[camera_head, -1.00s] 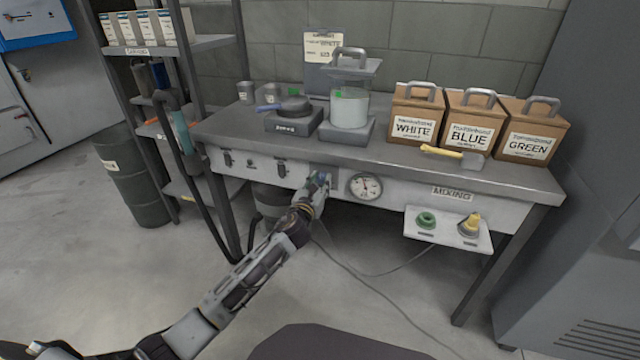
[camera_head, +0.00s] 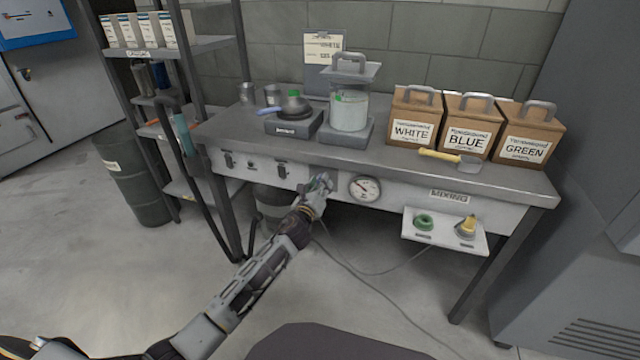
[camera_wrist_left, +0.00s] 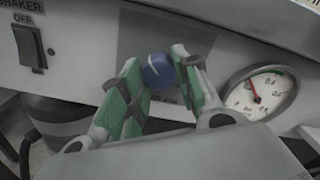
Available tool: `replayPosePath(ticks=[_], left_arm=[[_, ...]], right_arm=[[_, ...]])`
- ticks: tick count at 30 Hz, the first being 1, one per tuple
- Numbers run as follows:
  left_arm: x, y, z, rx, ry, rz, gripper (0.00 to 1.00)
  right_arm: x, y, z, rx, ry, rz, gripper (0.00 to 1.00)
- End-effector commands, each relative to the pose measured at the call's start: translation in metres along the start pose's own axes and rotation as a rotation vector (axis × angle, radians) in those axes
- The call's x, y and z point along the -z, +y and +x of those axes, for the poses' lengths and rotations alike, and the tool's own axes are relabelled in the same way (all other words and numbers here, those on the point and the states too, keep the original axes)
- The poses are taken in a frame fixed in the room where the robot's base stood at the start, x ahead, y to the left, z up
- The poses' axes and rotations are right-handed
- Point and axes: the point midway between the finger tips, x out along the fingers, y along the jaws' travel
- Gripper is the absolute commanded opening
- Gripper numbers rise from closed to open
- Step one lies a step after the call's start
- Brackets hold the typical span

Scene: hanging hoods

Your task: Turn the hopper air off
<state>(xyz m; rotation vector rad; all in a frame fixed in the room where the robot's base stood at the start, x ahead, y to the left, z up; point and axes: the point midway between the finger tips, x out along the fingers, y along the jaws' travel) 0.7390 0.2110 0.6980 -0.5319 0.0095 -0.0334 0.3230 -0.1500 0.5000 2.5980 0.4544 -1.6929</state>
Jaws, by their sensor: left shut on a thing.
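A round blue knob (camera_wrist_left: 158,72) sits on a grey plate on the front panel of the bench. My left gripper (camera_head: 322,183) is shut on this knob; in the left wrist view its green-padded fingers (camera_wrist_left: 157,75) stand on either side of it. In the head view the knob is mostly hidden by the fingers. A round white pressure gauge (camera_head: 364,189) with a red-marked needle is just right of the gripper; it also shows in the left wrist view (camera_wrist_left: 262,92). My right gripper is not in view.
Left of the knob is a black shaker switch (camera_wrist_left: 30,48) marked OFF. On the bench (camera_head: 235,135) are a pan on a scale (camera_head: 290,127), a clear container (camera_head: 348,112) and several labelled boxes. A small tray (camera_head: 408,232) juts out at the right front.

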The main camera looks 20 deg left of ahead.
Motion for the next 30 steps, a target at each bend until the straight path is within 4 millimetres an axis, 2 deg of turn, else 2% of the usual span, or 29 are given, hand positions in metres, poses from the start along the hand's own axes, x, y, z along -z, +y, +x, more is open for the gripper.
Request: replayPosePath(ticks=[7,23,30], left_arm=[[0.000,-0.002,0.000,0.000,0.000,-0.211,0.08],[-0.001,-0.002,0.000,-0.001,0.000,-0.712,0.08],[-0.002,-0.002,0.000,0.000,0.000,-0.938,0.08]], right_arm=[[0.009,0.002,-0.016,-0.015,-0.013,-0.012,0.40],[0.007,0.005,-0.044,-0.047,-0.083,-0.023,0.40],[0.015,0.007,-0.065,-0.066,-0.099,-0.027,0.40]])
